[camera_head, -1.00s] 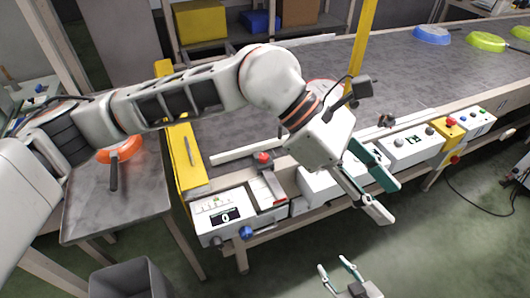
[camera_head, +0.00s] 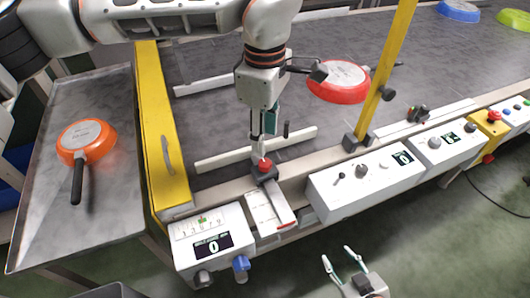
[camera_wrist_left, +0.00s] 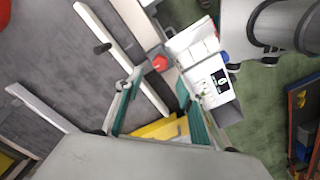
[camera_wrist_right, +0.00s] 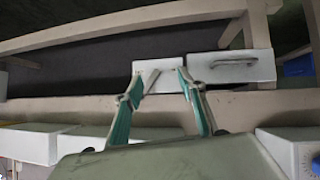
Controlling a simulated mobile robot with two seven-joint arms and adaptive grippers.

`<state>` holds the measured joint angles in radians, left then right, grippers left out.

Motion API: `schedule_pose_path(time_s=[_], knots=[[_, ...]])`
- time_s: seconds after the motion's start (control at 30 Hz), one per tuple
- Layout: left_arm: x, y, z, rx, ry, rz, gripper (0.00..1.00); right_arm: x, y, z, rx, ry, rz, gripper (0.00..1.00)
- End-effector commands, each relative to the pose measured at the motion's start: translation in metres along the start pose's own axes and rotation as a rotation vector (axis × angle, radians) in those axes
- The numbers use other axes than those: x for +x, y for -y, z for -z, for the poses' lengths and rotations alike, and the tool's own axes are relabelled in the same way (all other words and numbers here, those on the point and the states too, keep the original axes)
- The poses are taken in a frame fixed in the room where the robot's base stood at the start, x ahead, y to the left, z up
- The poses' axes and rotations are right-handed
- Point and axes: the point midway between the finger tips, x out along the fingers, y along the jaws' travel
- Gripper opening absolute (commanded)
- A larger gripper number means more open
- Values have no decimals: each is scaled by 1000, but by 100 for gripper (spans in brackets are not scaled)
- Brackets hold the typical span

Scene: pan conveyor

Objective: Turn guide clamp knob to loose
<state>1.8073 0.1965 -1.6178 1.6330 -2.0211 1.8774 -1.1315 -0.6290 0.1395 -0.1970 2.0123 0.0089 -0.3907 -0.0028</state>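A red knob (camera_head: 264,164) sits on a dark block at the conveyor's near edge, above a white plate; it also shows in the left wrist view (camera_wrist_left: 160,63). A blue knob (camera_head: 241,264) is on the front of the white display box. I cannot tell from labels which is the guide clamp knob. My left gripper (camera_head: 262,147) points down just above the red knob. In the left wrist view it is open (camera_wrist_left: 158,90), with the red knob beyond the fingertips; contact cannot be told. My right gripper (camera_head: 343,256) is open and empty, low in front of the conveyor.
White guide rails (camera_head: 302,143) lie on the grey belt. The display box (camera_head: 208,247) reads 0. A yellow post (camera_head: 385,75), red pan (camera_head: 338,83) and white control box (camera_head: 365,188) are to the right. An orange pan (camera_head: 86,139) lies on the left table.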

Motion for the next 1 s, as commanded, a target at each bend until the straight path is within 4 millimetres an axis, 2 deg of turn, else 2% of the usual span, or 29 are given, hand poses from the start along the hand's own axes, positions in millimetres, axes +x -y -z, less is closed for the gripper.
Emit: schedule_pose_path(time_s=[0.07, 0.17, 0.43, 0.6, 1.0], knots=[[9, 0, 0, 0, 4, 7, 39, 1, 2, -9, 0, 11, 3, 40], [16, 0, 0, 0, 4, 6, 39, 0, 2, -8, 0, 10, 3, 40], [57, 1, -1, 0, 6, 7, 39, -1, 4, -9, -1, 9, 4, 40], [76, 0, -1, -2, 6, 6, 39, 1, 3, -8, -3, 6, 3, 40], [83, 0, 0, -2, 5, 4, 39, 5, 0, -1, -8, -7, -1, 40]])
